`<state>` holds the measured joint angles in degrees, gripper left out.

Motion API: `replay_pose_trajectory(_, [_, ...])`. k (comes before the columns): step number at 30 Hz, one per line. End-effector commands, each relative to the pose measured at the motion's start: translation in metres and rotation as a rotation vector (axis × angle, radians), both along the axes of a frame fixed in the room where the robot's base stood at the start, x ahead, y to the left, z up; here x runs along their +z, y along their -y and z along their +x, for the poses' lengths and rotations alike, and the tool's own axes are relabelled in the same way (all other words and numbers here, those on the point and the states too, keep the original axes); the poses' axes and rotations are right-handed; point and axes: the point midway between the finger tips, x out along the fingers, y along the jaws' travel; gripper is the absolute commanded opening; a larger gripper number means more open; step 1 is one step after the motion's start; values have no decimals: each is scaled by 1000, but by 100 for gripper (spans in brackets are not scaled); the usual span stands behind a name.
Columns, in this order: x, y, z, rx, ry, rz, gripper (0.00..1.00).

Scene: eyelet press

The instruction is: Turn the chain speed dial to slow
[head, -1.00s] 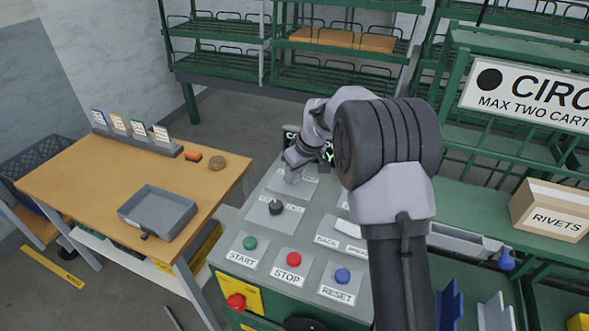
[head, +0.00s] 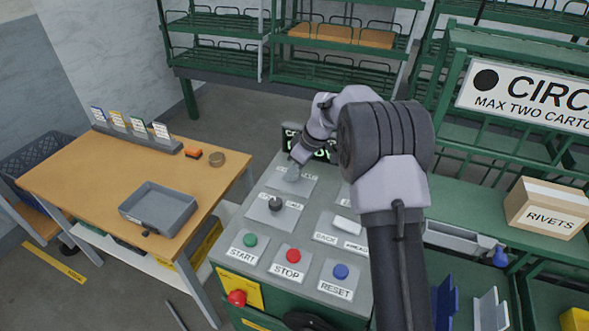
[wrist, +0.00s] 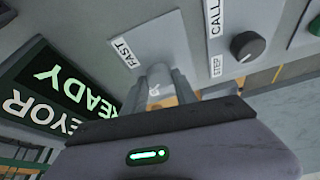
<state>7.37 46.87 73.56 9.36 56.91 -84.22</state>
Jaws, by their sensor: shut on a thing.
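The chain speed dial sits on a grey plate (wrist: 150,38) with a FAST label (wrist: 124,53) at one side, in the wrist view. My gripper (wrist: 163,75) is shut on the dial's pale knob, a finger on either side. The fingers cover most of the knob, so its pointing direction cannot be read, and no slow label is readable. In the head view my gripper (head: 293,172) is at the same plate (head: 272,177), at the back of the grey console.
A black knob (head: 275,204) with STEP and CALL labels stands just in front. START (head: 250,240), STOP (head: 293,255) and RESET (head: 341,271) buttons and a white BACK/AHEAD switch (head: 347,226) are nearer. A lit display (head: 318,150) reading READY stands close behind my gripper.

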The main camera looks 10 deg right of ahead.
Motion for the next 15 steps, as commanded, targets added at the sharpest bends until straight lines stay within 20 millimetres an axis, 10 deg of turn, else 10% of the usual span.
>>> replay_pose_trajectory(5, [-1,0,0,1,-1,-2,0])
replay_pose_trajectory(6, [-1,0,0,1,-1,-2,42])
replay_pose_trajectory(8, [-1,0,0,1,-1,-2,53])
replay_pose_trajectory(15, [0,0,0,0,-1,-1,55])
